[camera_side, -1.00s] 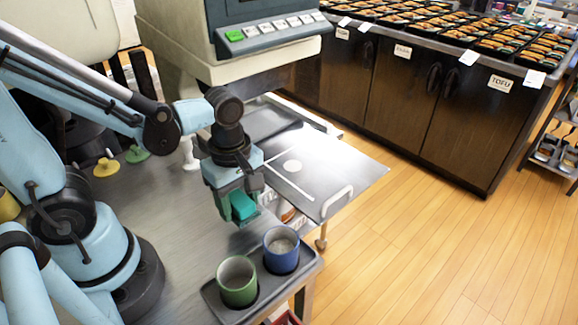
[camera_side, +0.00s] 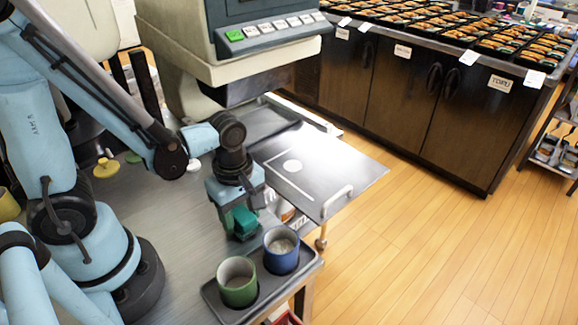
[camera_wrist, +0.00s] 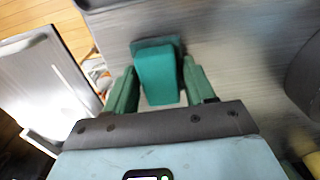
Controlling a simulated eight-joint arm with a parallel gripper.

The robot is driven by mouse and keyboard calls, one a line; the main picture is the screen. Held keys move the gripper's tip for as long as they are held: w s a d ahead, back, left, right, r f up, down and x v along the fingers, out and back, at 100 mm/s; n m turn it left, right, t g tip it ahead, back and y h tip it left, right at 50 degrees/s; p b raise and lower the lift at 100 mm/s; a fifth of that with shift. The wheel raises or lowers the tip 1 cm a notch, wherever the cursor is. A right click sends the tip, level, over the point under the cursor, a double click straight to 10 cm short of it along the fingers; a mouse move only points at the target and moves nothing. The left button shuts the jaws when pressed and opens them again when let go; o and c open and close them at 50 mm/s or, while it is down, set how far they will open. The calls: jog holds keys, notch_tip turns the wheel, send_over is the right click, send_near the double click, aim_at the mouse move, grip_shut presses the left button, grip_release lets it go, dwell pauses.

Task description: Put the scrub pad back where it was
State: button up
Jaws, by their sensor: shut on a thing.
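The teal scrub pad (camera_side: 243,220) is between the fingers of my gripper (camera_side: 238,214), above or at the grey worktop, just behind the cup tray. In the wrist view the pad (camera_wrist: 158,75) shows as a teal block with a wider flat end, between the two green fingers of my gripper (camera_wrist: 158,88). My gripper is shut on the pad. I cannot tell whether the pad's underside touches the worktop. No marked spot for the pad shows under it.
A dark tray (camera_side: 212,294) at the worktop's front corner holds a green cup (camera_side: 238,282) and a blue cup (camera_side: 281,250), close to the pad. A metal shelf (camera_side: 340,175) with a handle lies to the right. Yellow (camera_side: 105,167) and green (camera_side: 133,156) knobbed pieces stand at the back left.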

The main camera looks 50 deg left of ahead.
aim_at(240, 212)
jog(key=shift+f, duration=0.15)
jog(key=o, duration=1)
jog(key=shift+r, duration=6.15)
jog(key=w+a+m+t, duration=0.1)
jog(key=m+t, duration=0.1)
jog(key=m, duration=0.4)
jog(key=w+a+r+m+t, duration=0.1)
jog(key=w+m+t, duration=0.1)
jog(key=m, duration=0.4)
jog(key=w+a+m+t, duration=0.1)
jog(key=m+t, duration=0.2)
jog(key=m, duration=0.3)
jog(key=shift+w+r, duration=0.25)
jog(key=shift+w, duration=0.05)
